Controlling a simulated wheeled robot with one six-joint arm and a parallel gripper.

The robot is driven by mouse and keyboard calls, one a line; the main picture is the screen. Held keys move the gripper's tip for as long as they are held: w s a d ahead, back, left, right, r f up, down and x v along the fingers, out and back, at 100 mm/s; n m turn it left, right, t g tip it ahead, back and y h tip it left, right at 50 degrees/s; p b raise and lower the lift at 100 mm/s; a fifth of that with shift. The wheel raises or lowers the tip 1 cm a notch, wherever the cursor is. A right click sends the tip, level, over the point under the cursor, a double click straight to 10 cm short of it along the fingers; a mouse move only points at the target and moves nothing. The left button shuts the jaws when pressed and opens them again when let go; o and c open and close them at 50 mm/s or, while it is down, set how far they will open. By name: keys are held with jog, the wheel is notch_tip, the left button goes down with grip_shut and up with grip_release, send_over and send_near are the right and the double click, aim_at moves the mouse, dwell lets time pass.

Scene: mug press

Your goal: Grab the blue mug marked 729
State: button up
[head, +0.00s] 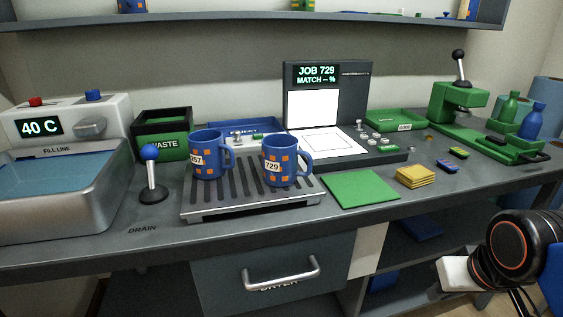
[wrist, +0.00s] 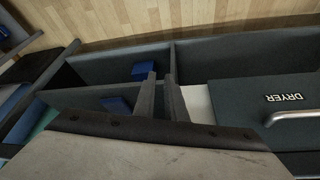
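The blue mug marked 729 (head: 288,167) stands upright on the right part of a slatted drain tray (head: 258,207) in the head view. It has orange squares, a white 729 label on its front left and a handle on its right. A similar blue mug (head: 206,170) with orange squares stands to its left; its label is partly turned away and ends in 7. My gripper (wrist: 161,88) shows in the wrist view as two dark fingers with a gap between them, empty, over the shelves below the counter. It is far from the mugs, at the lower right.
A blue-knobbed lever (head: 151,172) and a water basin (head: 62,195) are left of the tray. A green mat (head: 361,189) and yellow pads (head: 416,175) lie to the right. The JOB 729 console (head: 328,100) stands behind. A drawer handle marked DRYER (head: 283,276) sticks out below.

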jog(key=o, duration=1.7)
jog(key=w+a+r+n, duration=0.1)
jog(key=r, duration=0.1)
jog(key=w+a+r, duration=0.1)
jog(key=w+r, duration=0.1)
jog(key=r, duration=0.1)
jog(key=w+a+r+n, duration=0.1)
jog(key=w+r, duration=0.1)
jog(key=r, duration=0.1)
jog(key=shift+r+n+g, duration=0.15)
jog(key=shift+n+g, duration=0.15)
jog(key=shift+g, duration=0.1)
jog(key=shift+c, duration=0.2)
jog(key=w+a+r+n+g, duration=0.1)
jog(key=w+a+r+n, duration=0.25)
jog(key=r, duration=0.35)
jog(key=w+a+r+n+g, duration=0.1)
jog(key=w+a+r+n, duration=0.1)
jog(key=w+a+r, duration=0.4)
notch_tip(320, 180, up, 16)
jog(key=n+g, duration=0.2)
jog(key=n, duration=0.7)
send_over(281, 152)
jog(key=w, duration=0.4)
jog(key=shift+m, duration=0.25)
jog(key=shift+a+f, duration=0.1)
jog(key=shift+f, duration=8.45)
